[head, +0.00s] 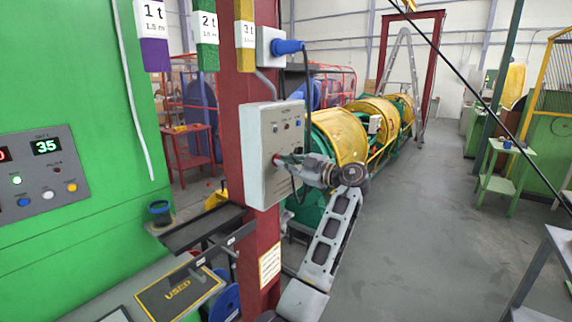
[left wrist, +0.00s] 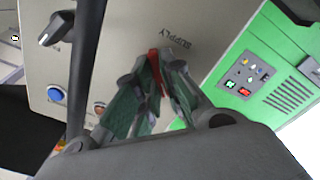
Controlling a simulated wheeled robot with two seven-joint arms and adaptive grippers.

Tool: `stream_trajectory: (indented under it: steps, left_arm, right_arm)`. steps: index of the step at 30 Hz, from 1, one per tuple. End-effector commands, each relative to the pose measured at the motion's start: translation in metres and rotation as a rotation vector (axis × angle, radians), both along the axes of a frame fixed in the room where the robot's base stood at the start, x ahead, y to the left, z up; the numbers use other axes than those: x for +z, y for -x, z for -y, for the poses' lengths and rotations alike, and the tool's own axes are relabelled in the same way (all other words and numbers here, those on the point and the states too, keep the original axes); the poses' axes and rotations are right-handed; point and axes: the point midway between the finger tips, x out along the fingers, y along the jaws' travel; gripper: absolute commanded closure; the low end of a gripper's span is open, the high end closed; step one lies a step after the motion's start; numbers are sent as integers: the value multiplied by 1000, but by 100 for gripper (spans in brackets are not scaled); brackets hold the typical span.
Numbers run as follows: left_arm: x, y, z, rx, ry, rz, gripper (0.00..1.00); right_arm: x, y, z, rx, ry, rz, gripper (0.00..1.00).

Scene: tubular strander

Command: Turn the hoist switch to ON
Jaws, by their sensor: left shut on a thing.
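A grey control box (head: 272,150) is mounted on the red column, with small lamps and knobs on its front. My left gripper (head: 282,160) is at the lower front of this box. In the left wrist view my left gripper (left wrist: 155,82) is shut on a red switch handle (left wrist: 154,60) next to the label "SUPPLY". The fingers cover much of the handle, so its exact setting is hard to tell. A black and silver selector knob (left wrist: 56,28), a blue button (left wrist: 55,94) and an orange-red button (left wrist: 100,107) sit on the same panel. My right gripper is not in view.
A blue plug (head: 288,46) with a hanging cable is above the box; a dark cable crosses the panel in the left wrist view. The green machine panel (head: 45,170) is at left. Yellow drums (head: 338,135) stand behind. The grey floor (head: 420,220) at right is clear.

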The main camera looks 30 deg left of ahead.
Motion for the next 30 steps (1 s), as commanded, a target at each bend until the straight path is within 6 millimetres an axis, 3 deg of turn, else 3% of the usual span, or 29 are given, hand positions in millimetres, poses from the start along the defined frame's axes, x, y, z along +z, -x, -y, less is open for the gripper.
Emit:
stream_trajectory:
  steps: [17, 30]
  left_arm:
    - [-1, 0, 0, 1, -23, -295, 100]
    - [0, -1, 0, 1, -48, -613, 100]
  right_arm:
    - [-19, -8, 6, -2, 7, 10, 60]
    - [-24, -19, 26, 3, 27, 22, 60]
